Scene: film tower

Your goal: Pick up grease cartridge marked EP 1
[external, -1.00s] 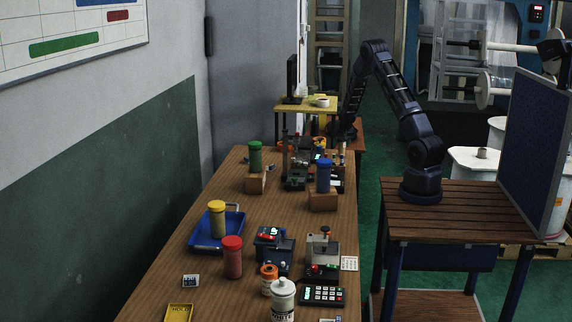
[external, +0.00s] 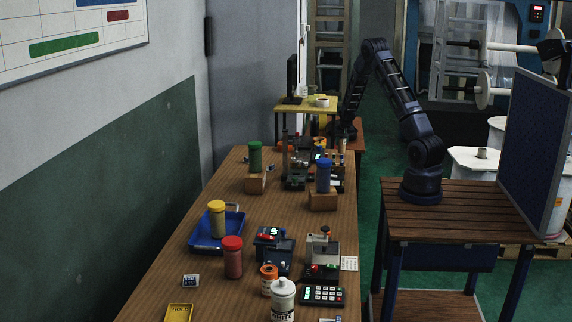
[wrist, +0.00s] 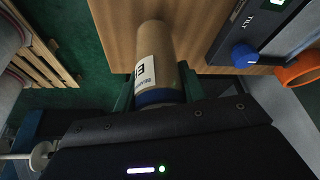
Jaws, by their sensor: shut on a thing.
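A beige cylindrical cartridge (wrist: 155,50) with a blue end (wrist: 160,97) is between the fingers of my gripper (wrist: 160,88) in the wrist view. In the external view my arm reaches down at the far right end of the long table, and the gripper is small and hard to make out there.
The long wooden table (external: 170,285) holds capped cylinders: green (external: 255,157), blue (external: 323,176), yellow (external: 217,220) and red (external: 232,258). A blue tray (external: 233,240), a white bottle (external: 283,300) and small devices stand among them. A TILT device (wrist: 245,25) and an orange ring (wrist: 299,70) are beside the held cartridge.

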